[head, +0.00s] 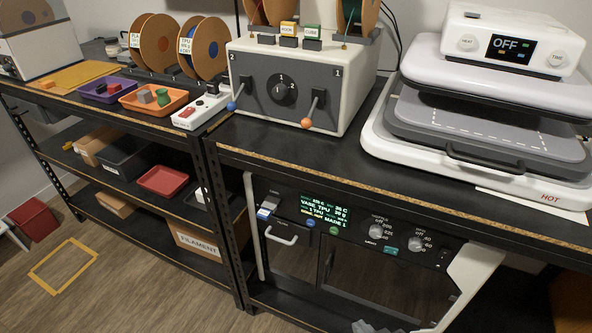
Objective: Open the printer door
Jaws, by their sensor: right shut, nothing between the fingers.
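The printer (375,205) stands on the shelf under the right-hand bench, with a white frame, a dark front, a lit display (325,208) and two knobs. Its dark, glossy door (365,275) looks closed against the front. A pale handle (282,239) sits at the upper left of the front. My right gripper seems to be the small grey shape (364,326) at the bottom edge, low in front of the printer and mostly cut off. It is shut and empty, apart from the handle. My left gripper is not in view.
The bench edge (400,208) overhangs the printer. A dark post (226,225) stands just left of it. A heat press (480,120) and a lever box (300,85) stand on top. Shelves with trays and boxes fill the left; floor is open at lower left.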

